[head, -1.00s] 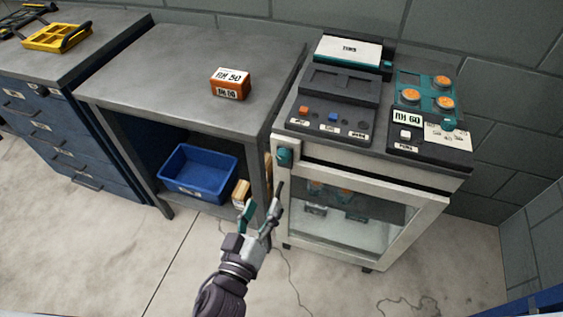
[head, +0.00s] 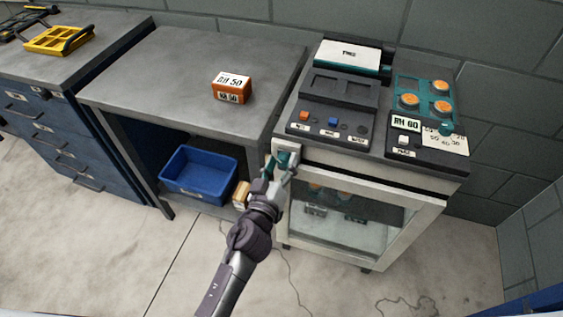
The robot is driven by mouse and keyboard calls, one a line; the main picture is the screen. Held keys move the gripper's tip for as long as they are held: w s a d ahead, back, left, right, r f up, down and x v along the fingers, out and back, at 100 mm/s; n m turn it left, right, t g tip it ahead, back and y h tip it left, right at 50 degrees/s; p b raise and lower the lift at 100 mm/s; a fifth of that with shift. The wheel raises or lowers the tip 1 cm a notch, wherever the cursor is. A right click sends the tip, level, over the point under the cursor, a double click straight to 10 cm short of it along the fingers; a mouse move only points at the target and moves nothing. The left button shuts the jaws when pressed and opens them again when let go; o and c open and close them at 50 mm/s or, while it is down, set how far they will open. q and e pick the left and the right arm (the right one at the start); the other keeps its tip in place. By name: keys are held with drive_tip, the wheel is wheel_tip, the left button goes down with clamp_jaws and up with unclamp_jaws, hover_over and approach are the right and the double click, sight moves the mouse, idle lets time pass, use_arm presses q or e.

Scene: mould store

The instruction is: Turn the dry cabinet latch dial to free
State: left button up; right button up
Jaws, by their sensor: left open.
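The dry cabinet (head: 421,217) is a cream box with a glass door, standing at the right in the head view. Its latch dial (head: 283,158) is a small teal knob at the upper left corner of the front. My left gripper (head: 280,170) is open, with its fingers at the dial, one to each side as far as I can see. The fingers partly cover the dial, so I cannot tell its setting or whether they touch it. My right gripper is not in view.
An orange box (head: 232,89) sits on the grey bench (head: 180,65). A blue bin (head: 198,175) is on the shelf below.

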use_arm(q)
clamp_jaws()
idle(0.3)
drive_tip(key=shift+m, duration=1.2)
drive_tip(key=m, duration=1.1)
drive_tip(key=shift+d+m+b, duration=0.1)
drive_tip(key=shift+m+b, duration=0.2)
drive_tip(key=shift+m, duration=1.9)
